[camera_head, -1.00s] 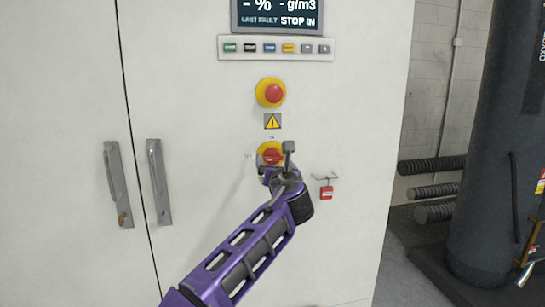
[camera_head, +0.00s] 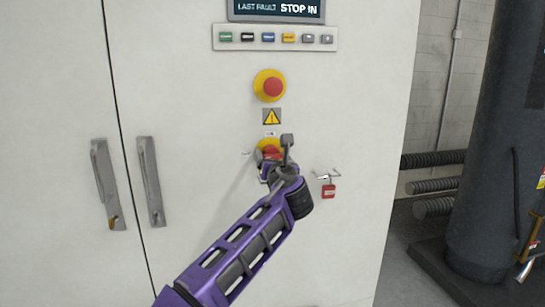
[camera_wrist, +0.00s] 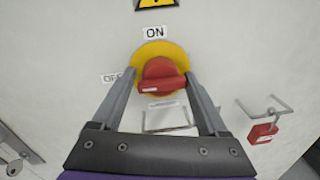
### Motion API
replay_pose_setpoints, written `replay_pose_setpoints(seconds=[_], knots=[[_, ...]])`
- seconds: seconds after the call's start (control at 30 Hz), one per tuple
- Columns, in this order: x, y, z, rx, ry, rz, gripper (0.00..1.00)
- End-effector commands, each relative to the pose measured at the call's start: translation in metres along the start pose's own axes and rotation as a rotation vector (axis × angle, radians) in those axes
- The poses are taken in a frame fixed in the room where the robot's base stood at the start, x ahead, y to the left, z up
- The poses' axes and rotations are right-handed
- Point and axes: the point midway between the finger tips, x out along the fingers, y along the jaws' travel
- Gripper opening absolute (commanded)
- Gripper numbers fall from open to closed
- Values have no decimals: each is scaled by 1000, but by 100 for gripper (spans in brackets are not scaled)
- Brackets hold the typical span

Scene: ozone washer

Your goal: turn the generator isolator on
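The generator isolator is a red rotary knob (camera_wrist: 162,80) on a yellow round plate (camera_wrist: 152,50), low on the cabinet's control column. Its grip bar lies roughly level, with a white mark at its left end towards the OFF label (camera_wrist: 111,77). The ON label (camera_wrist: 155,32) is above it. My gripper (camera_wrist: 162,75) is open, with one finger at each side of the knob. I cannot tell whether the fingers touch it. In the head view my gripper (camera_head: 276,155) partly covers the isolator (camera_head: 268,145).
A red emergency button (camera_head: 271,86) and a warning sign (camera_head: 272,116) sit above the isolator. A red padlock (camera_head: 328,190) hangs from a bracket just right of it. Door handles (camera_head: 151,181) stand out at left. A dark tank (camera_head: 492,170) stands at right.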

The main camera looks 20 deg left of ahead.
Motion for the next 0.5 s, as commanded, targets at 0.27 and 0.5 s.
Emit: replay_pose_setpoints(seconds=[0.27, 0.5], knots=[[0, 1, 0, 0, 0, 2, 24], [0, 2, 1, 13, 1, 4, 16]])
